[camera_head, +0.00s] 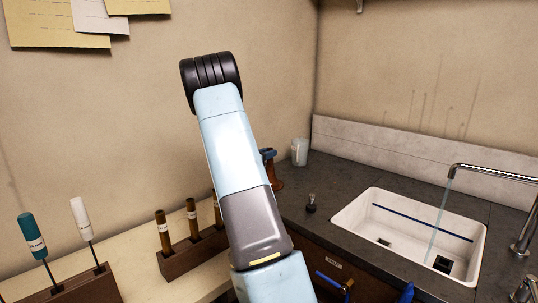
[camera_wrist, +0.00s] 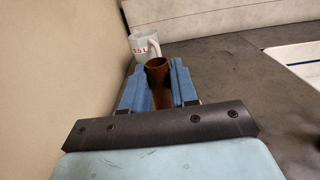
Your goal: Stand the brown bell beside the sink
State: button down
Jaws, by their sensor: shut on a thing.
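The brown bell (camera_wrist: 157,68) is between the two blue fingers of my gripper (camera_wrist: 159,84) in the wrist view, its round open end facing up. My gripper is shut on it. In the head view the bell (camera_head: 277,183) shows behind my arm, upright at the left end of the dark counter, with a blue fingertip (camera_head: 268,154) near its top. My arm hides part of it, and I cannot tell whether its base touches the counter. The white sink (camera_head: 350,217) is set in the counter to the right, apart from the bell; its edge also shows in the wrist view (camera_wrist: 291,52).
A small dark object (camera_head: 311,206) stands between bell and sink. Water runs from the faucet (camera_head: 490,172). A wooden rack (camera_head: 190,254) holds brown tubes at left.

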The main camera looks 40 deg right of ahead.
jog(key=c, duration=0.8)
grip_release()
jog(key=shift+f, duration=0.1)
jog(key=a, duration=1.1)
jog(key=s+a+r+m+g+y, duration=0.1)
jog(key=s+a+r+m+y, duration=0.35)
jog(key=s, duration=0.45)
jog(key=s+a+r+m+g+y, duration=0.2)
jog(key=s+a+r+m+y, duration=0.1)
jog(key=s+a+m, duration=0.4)
jog(key=shift+s+a+r+m+t+y, duration=1)
jog(key=shift+s+a+y, duration=0.8)
jog(key=shift+s+a, duration=1.8)
jog(key=shift+s+a+r+m+t+y, duration=0.6)
jog(key=shift+s+a+m+t+y, duration=1)
jog(key=shift+s+a, duration=2)
jog(key=shift+s+a+r+m+t+y, duration=0.95)
jog(key=shift+s+a+y, duration=1)
jog(key=shift+s+a, duration=1.6)
jog(key=shift+w+a+f, duration=0.15)
jog(key=shift+w+a, duration=0.5)
